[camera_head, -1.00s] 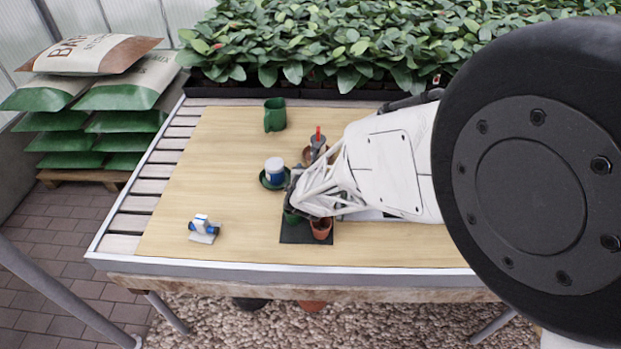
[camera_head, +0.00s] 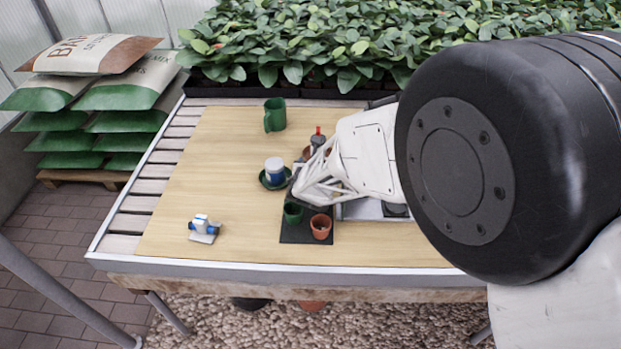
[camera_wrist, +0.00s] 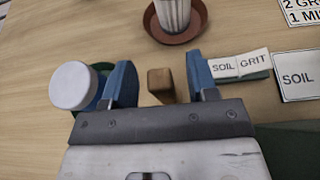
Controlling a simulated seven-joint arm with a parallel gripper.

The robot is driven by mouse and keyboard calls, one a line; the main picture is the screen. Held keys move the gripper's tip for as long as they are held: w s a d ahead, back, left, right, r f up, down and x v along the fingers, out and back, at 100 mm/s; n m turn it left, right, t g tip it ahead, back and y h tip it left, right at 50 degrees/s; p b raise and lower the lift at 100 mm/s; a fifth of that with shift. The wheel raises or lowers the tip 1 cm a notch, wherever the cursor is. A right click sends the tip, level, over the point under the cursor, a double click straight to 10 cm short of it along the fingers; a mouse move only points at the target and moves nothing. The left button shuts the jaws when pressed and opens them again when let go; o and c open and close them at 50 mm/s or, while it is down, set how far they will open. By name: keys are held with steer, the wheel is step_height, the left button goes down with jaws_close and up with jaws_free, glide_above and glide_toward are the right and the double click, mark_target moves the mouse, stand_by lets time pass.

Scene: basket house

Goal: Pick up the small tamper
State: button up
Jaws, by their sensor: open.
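In the wrist view, a small brown wooden piece (camera_wrist: 160,86) with a square end stands between the two blue fingers of my gripper (camera_wrist: 160,78). It looks like the small tamper. My gripper is open, with a gap showing on both sides of the piece. The piece's lower part is hidden by the gripper body. In the head view, my white gripper (camera_head: 296,186) is over the table, just right of the white-lidded jar. Its fingertips are hard to make out there, and I cannot pick out the wooden piece.
A white-lidded jar (camera_head: 274,167) in a green saucer is close to my left finger. A terracotta saucer (camera_wrist: 182,38) holding a pale ribbed vessel lies beyond. Label cards (camera_wrist: 240,65) lie right. The table's left is mostly clear.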

steer(key=shift+c, duration=0.3)
jaws_close()
steer(key=shift+r, duration=0.15)
steer(key=shift+r, duration=4.85)
